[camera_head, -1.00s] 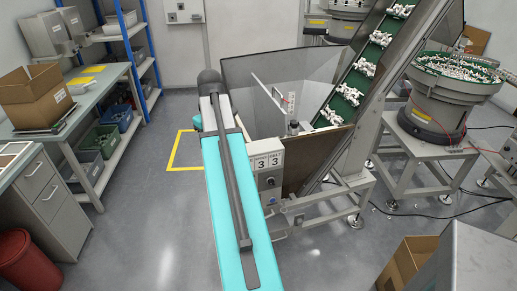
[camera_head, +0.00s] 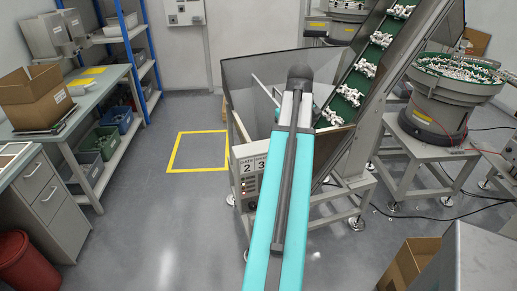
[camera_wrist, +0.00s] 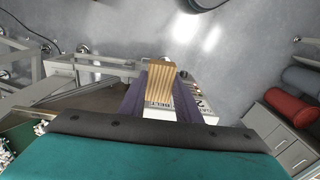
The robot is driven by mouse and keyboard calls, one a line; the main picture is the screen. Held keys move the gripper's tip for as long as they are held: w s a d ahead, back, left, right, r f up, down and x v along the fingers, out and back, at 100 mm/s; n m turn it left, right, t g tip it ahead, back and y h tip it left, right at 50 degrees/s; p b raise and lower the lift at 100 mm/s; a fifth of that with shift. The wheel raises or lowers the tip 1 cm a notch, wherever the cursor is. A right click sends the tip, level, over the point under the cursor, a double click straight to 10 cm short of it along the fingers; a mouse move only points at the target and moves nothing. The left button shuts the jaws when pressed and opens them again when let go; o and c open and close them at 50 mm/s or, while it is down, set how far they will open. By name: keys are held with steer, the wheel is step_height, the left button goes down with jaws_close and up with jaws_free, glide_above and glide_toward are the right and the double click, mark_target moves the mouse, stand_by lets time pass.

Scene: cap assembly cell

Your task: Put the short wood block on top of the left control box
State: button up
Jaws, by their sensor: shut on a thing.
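The short wood block (camera_wrist: 161,82) is light, striped wood. My gripper (camera_wrist: 161,88) is shut on it, with one dark finger on each side, in the wrist view. White control boxes with number plates stand at the hopper's front. The left control box (camera_head: 247,190) shows a 2 and a row of buttons in the head view. It also shows in the wrist view (camera_wrist: 204,103), partly behind the block and a finger. I cannot tell the gap between block and boxes. In the head view my arm hides the gripper, the block and the boxes further right.
The steel hopper (camera_head: 245,75) and the green inclined conveyor (camera_head: 361,70) rise behind the boxes. A bowl feeder (camera_head: 435,110) stands to the right. A workbench (camera_head: 75,110) with a cardboard box (camera_head: 35,95) is at the left. Floor is clear left of the boxes.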

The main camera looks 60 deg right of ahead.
steer(key=shift+s+d, duration=0.15)
steer(key=shift+s, duration=0.3)
steer(key=shift+w, duration=0.1)
steer(key=p, duration=0.4)
glide_above(266, 146)
steer(key=s, duration=0.1)
steer(key=shift+a+f, duration=0.2)
steer(key=shift+f, duration=0.45)
steer(key=shift+w, duration=0.1)
steer(key=shift+w+d+p, duration=0.15)
steer(key=shift+w+p, duration=0.1)
steer(key=shift+p, duration=0.05)
steer(key=shift+w+f+p, duration=0.25)
steer(key=shift+f+p, duration=0.35)
steer(key=shift+f, duration=0.2)
steer(key=shift+d+f+p, duration=0.1)
steer(key=shift+f+p, duration=0.25)
steer(key=shift+f, duration=0.65)
steer(key=shift+f, duration=0.2)
